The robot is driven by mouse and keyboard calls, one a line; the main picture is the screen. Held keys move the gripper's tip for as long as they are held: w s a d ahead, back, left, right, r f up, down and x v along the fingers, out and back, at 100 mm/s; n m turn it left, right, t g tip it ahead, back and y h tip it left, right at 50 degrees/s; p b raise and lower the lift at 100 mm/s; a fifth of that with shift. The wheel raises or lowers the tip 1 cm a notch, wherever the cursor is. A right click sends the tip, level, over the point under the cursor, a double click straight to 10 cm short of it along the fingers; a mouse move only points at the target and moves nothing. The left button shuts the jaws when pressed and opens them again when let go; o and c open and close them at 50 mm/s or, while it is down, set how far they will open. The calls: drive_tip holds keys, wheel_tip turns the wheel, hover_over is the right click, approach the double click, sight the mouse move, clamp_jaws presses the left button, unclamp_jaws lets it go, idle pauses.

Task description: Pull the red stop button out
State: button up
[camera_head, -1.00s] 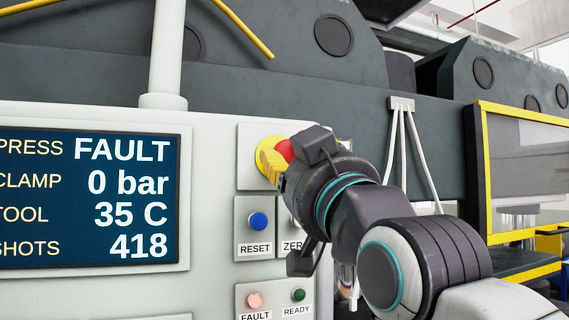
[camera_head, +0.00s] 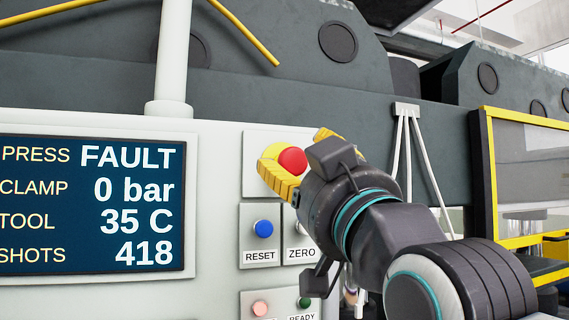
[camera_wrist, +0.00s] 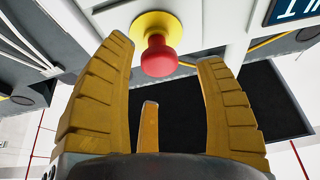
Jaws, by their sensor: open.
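The red stop button (camera_head: 291,160) sits on a yellow round base on the upper plate of the grey panel. In the wrist view the red button (camera_wrist: 159,58) stands out from its yellow base (camera_wrist: 155,24), at top centre. My gripper (camera_head: 298,158) is open in front of the button, with yellow ribbed fingers at its left and upper right. In the wrist view my gripper (camera_wrist: 163,55) has its fingers spread to either side of the button, with gaps on both sides. A third finger shows below. I see no finger touching the button.
Just below the button are a blue RESET button (camera_head: 263,228) and a ZERO plate (camera_head: 300,252). Lower down are a pink FAULT lamp (camera_head: 260,308) and a green READY lamp (camera_head: 304,303). The screen (camera_head: 90,205) at left reads FAULT. White cables (camera_head: 405,150) hang at right.

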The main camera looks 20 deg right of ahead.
drive_tip(key=shift+v, duration=2.7)
